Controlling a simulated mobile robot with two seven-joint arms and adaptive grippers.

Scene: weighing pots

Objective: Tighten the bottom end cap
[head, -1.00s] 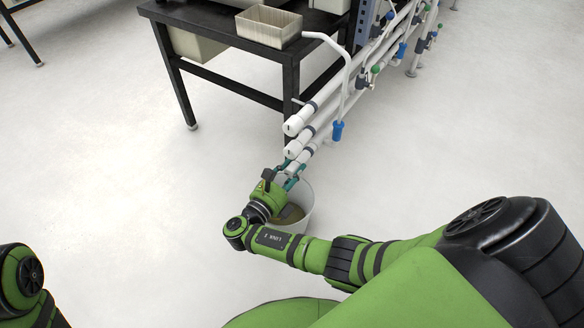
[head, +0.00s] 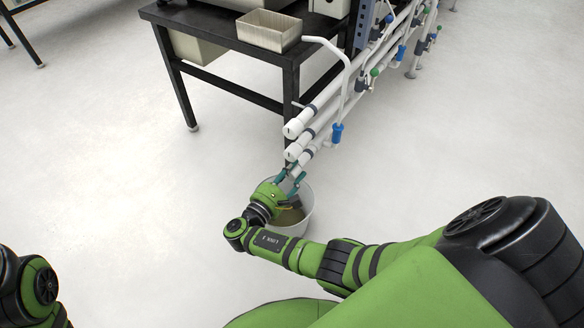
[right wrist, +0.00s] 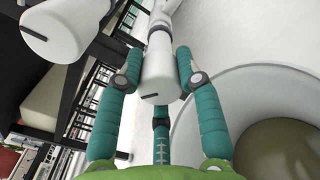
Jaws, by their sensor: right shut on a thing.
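The bottom end cap (right wrist: 160,82) is a white cylinder on the end of the lowest white pipe. In the right wrist view it sits between the teal fingers of my right gripper (right wrist: 158,72), which is shut on it. In the head view my right gripper (head: 291,178) is at the end of the lowest pipe, and its fingers mostly hide the cap. The middle end cap (head: 292,153) and the top end cap (head: 292,130) are above it. Only part of my left arm shows at the lower left; its gripper is out of view.
A pale bucket (head: 306,222) with brownish contents stands on the floor beneath the pipe end and my gripper. A black table (head: 230,78) with a beige bin (head: 268,36) is behind to the left. White pipes with coloured valves run back to the right.

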